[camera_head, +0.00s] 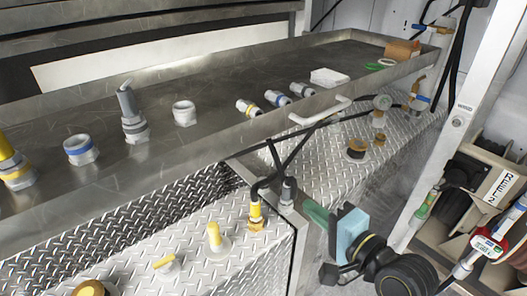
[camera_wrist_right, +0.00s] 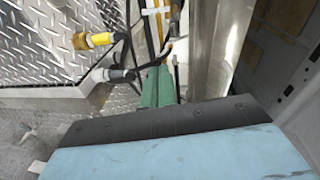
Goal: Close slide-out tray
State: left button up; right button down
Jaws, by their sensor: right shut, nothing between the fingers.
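The slide-out tray (camera_head: 210,148) is a long shallow metal tray with raised rims, slanting across the upper half of the head view. It sticks out over the diamond-plate surface below. A pale handle (camera_head: 320,112) is on its front edge, right of centre. My right gripper (camera_head: 316,213) shows at the lower middle, with green fingers and a light blue block behind them. It is below the tray and handle, apart from both. In the right wrist view its green fingers (camera_wrist_right: 158,88) are together and empty. The tray is not clearly seen in that view. My left gripper is out of view.
Several fittings stand or lie in the tray, including a grey nozzle (camera_head: 131,115) and a white box (camera_head: 329,77). Yellow-capped fittings (camera_head: 215,238) and black hoses (camera_head: 272,168) are on the diamond plate near my gripper. A pale post (camera_head: 440,135) and a reel (camera_head: 458,190) stand at right.

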notch_tip(320, 180, up, 9)
jog(key=s+a+y, duration=0.2)
jog(key=s, duration=0.1)
jog(key=p+x, duration=0.2)
jog(key=x, duration=1.1)
jog(key=shift+w+t, duration=0.3)
jog(key=shift+w, duration=0.05)
jog(key=shift+r, duration=0.1)
